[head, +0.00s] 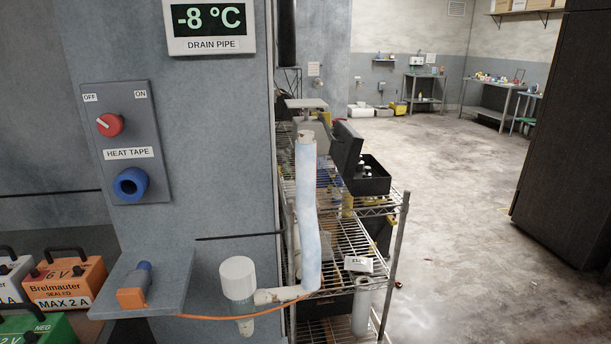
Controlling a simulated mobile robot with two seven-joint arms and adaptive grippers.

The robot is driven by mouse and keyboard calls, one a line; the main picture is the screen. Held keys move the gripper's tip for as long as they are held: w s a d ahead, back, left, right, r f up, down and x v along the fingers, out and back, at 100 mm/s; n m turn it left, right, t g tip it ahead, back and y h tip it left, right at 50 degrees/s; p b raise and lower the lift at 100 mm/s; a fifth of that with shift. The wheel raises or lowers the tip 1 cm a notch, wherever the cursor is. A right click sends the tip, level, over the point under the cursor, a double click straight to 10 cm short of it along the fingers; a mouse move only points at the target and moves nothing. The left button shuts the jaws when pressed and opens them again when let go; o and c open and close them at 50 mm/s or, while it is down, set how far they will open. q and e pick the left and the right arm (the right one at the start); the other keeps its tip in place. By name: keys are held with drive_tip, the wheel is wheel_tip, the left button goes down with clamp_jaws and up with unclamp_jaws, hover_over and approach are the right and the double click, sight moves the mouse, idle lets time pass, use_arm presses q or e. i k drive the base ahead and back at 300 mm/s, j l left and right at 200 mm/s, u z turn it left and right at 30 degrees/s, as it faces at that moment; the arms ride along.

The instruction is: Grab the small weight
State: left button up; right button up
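I cannot pick out a small weight for certain. An open black case (368,184) stands on the wire rack, with its lid raised on the left side. A few small dark and pale pieces lie in it, too small to tell whether one is a weight. A grey device with a flat plate (305,103) stands behind the pipe on the same rack. Neither of my grippers is in view.
A frosted drain pipe (306,220) with a white cap (238,278) stands before the wire rack (398,235). Heat tape panel (126,140) and a small shelf (168,285) with a blue-orange plug are left, above battery boxes (66,283). Concrete floor (455,200) is open right.

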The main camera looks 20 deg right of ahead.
sight(367, 174)
drive_tip(key=l+u, duration=0.25)
drive_tip(key=u, duration=0.2)
drive_tip(key=i+l+u, duration=0.1)
drive_tip(key=l+u, duration=0.15)
drive_tip(key=u, duration=0.2)
drive_tip(key=l, duration=1.45)
drive_tip(key=i+l, duration=0.1)
drive_tip(key=l, duration=1.35)
